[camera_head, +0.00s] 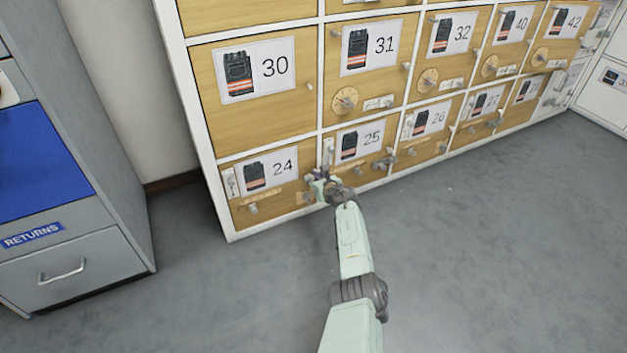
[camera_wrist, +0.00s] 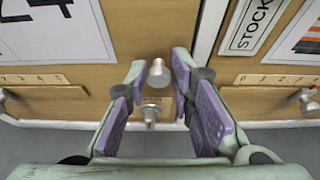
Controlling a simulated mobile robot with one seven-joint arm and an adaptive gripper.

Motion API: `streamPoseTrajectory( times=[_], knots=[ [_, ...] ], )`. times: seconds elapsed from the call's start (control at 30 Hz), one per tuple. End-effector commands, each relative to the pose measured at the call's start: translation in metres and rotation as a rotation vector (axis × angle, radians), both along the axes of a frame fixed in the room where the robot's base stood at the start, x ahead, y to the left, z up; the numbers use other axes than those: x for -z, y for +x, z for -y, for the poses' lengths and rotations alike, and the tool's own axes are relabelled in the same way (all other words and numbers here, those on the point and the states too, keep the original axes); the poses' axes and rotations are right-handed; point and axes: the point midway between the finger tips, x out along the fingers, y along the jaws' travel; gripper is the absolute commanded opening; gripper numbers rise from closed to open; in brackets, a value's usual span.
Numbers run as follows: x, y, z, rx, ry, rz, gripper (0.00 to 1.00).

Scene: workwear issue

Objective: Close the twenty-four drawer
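The twenty-four drawer (camera_head: 283,202) is the wooden front at the bottom left of the cabinet, with a printed "24" card (camera_head: 268,171). I cannot tell whether it stands slightly out; no clear gap shows. My gripper (camera_head: 319,184) is at its right side, hiding that part in the head view. In the wrist view, my gripper (camera_wrist: 160,72) is open, its purple-padded fingers on either side of a round metal knob (camera_wrist: 156,76) on the wooden front. I see space beside the knob. A small metal fitting (camera_wrist: 150,115) sits below it.
Drawer 25 (camera_head: 362,164) adjoins on the right, with a "STOCK" label (camera_wrist: 256,25) beside the white divider. Drawer 30 (camera_head: 265,112) is above. A grey unit (camera_head: 75,270) with a "RETURNS" drawer stands at the left. The grey floor (camera_head: 230,300) in front is clear.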

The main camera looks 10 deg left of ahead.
Motion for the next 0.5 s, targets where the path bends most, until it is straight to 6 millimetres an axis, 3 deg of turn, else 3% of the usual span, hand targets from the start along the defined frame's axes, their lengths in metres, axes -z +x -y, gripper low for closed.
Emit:
streamPoseTrajectory(
  times=[0.2, 0.5],
  knots=[
    [-0.0021, 0.0004, -0.0016, -0.004, 0.001, 0.003, 0.38],
    [-0.0012, -0.0005, -0.0004, -0.003, 0.001, 0.001, 0.38]
  ],
)
